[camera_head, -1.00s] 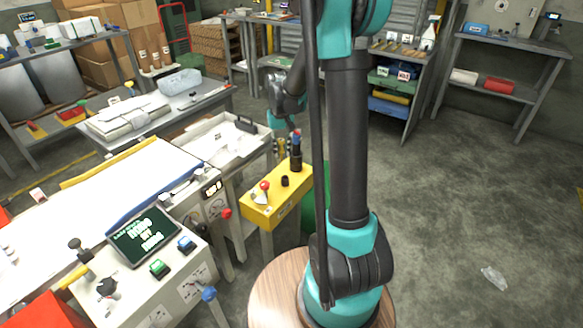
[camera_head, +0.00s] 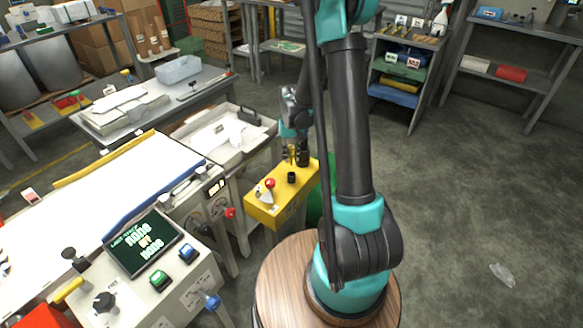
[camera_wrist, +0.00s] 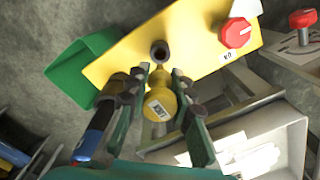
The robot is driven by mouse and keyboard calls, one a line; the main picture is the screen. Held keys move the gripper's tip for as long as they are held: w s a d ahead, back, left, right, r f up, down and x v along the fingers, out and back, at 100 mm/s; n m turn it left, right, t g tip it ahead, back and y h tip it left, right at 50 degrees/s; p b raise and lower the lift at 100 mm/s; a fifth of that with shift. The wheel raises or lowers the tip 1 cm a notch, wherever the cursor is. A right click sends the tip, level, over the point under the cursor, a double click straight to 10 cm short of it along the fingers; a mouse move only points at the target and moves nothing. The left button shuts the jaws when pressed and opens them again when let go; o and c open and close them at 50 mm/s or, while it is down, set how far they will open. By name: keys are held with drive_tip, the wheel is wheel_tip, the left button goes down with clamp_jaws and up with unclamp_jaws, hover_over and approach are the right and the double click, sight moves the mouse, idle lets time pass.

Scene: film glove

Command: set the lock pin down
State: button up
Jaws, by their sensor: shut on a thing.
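A yellow lock pin (camera_wrist: 163,92) with a white label on its round end is between the fingers of my gripper (camera_wrist: 172,105) in the wrist view. The fingers are shut on it. In the head view the pin (camera_head: 291,155) shows as a small yellow piece under my gripper (camera_head: 292,147), over the yellow box. A dark round socket (camera_wrist: 160,51) on the yellow box lies just beyond the pin in the wrist view; this socket (camera_head: 292,177) also shows in the head view. I cannot tell whether the pin touches the box.
The yellow box (camera_head: 266,206) carries a red knob (camera_wrist: 235,32). A black post with a blue end (camera_wrist: 98,130) stands close beside my gripper. A green bin (camera_wrist: 78,72) is beside the box. A pale tray (camera_head: 207,122) stands behind it. Open floor lies right.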

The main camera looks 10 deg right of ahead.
drive_tip(key=shift+f, duration=3.05)
drive_tip(key=shift+f, duration=0.6)
drive_tip(key=o, duration=0.9)
drive_tip(key=shift+o, duration=0.2)
